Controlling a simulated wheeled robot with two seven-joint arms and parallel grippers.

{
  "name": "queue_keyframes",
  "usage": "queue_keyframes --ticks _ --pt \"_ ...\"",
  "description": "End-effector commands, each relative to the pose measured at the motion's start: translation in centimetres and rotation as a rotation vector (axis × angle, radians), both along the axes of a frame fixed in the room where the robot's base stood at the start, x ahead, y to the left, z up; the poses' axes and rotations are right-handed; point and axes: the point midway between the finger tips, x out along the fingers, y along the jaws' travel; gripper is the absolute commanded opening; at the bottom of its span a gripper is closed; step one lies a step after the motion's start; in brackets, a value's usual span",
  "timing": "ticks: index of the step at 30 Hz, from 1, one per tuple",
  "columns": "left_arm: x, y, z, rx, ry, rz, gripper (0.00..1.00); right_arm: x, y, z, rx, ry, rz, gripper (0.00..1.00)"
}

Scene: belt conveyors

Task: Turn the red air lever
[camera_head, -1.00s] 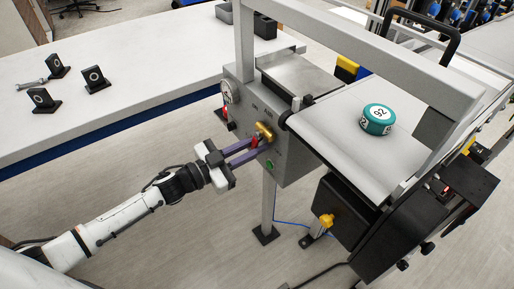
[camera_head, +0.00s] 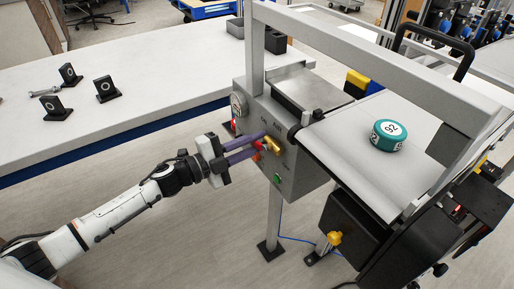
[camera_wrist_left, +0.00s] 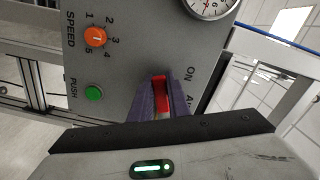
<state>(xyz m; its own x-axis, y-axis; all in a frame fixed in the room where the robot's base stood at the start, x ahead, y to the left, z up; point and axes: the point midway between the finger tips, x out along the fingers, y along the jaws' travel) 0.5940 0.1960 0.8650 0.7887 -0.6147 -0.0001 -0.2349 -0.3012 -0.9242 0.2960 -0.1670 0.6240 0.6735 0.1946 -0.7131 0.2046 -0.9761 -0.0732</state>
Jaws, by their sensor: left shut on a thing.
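The red air lever (camera_head: 259,146) sits at a brass valve (camera_head: 272,146) on the grey control panel of the conveyor. My left gripper (camera_head: 256,147) reaches it from the left, with its purple fingers on either side of the lever. In the left wrist view the red lever (camera_wrist_left: 160,91) shows between the two fingers (camera_wrist_left: 163,100), and the gripper is shut on it. The fingers hide part of the lever and some panel lettering; "ON" is readable beside it. My right gripper is not in view.
The panel carries a gauge (camera_wrist_left: 207,4), an orange speed knob (camera_wrist_left: 95,37) and a green push button (camera_wrist_left: 93,93). A teal round object (camera_head: 389,135) lies on the belt (camera_head: 360,165). A white table (camera_head: 150,120) with black brackets stands behind my left arm.

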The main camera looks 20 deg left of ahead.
Motion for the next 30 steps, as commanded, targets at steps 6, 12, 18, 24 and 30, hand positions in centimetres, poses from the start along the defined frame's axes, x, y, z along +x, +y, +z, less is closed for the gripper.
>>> queue_keyframes --ticks 6,12,18,24,30 --pt "0.1 0.2 0.9 0.142 -0.112 -0.003 0.0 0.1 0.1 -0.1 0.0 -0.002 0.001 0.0" --pt "0.2 0.2 1.5 0.237 -0.186 -0.003 0.0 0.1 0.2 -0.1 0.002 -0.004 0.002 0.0" --pt "0.2 0.2 1.9 0.295 -0.231 -0.003 0.0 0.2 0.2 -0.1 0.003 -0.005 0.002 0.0" --pt "0.2 0.2 2.0 0.32 -0.249 -0.002 0.0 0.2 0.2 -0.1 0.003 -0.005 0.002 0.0" --pt "0.2 0.2 2.1 0.325 -0.253 -0.003 0.0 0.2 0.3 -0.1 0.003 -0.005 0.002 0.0"
